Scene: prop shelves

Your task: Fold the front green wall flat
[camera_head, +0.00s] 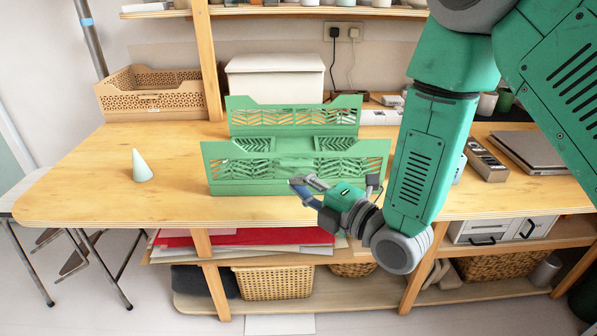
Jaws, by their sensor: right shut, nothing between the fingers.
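A green folding crate (222,187) stands on the wooden table. Its front wall (228,165) is upright, with a cut-out pattern and a dip in its top edge. Its back wall (262,117) is also upright behind it. The side walls seem folded down inside, with chevron cut-outs showing between front and back. My right gripper (301,187) is shut and empty, in front of the lower middle of the front wall. My right gripper and wrist hide part of the front wall's right side. I cannot tell whether the fingers touch it. My left gripper is not in view.
A pale green cone (141,167) stands left of the crate on the table (85,187). A tan crate (150,92) and a white box (275,77) stand behind. A laptop (530,150) lies at the right. The table's front left is clear.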

